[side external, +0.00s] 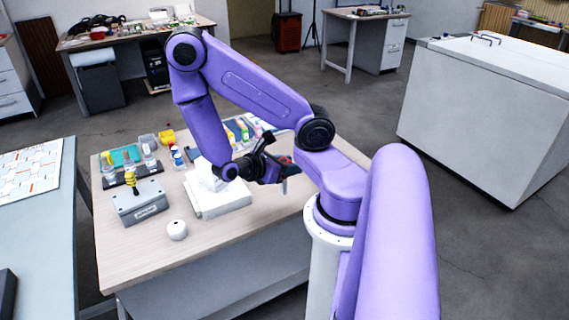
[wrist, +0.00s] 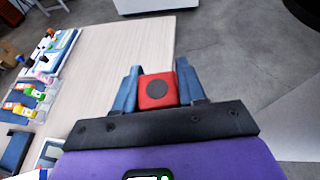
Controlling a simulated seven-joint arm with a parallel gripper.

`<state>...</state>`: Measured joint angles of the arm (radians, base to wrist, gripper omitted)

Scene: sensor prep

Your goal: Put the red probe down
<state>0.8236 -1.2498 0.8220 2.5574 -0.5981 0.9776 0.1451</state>
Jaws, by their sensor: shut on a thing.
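The red probe (wrist: 158,90) shows in the wrist view as a red block with a dark round spot, between the two blue fingers of my gripper (wrist: 161,87). My gripper is shut on it. In the side external view my gripper (side external: 284,168) points to the right, above the right part of the wooden table (side external: 255,228). Only a small part of the probe shows there, and a thin tip seems to hang below the fingers. The probe appears held above the table top, apart from it. The exact height is hard to tell.
A white box (side external: 222,207) stands under my wrist. A grey box (side external: 141,206) with a yellow piece on top and a white round object (side external: 177,230) are left. Small bottles (wrist: 22,108) and trays line the table's far side. Bare wood lies beyond my gripper.

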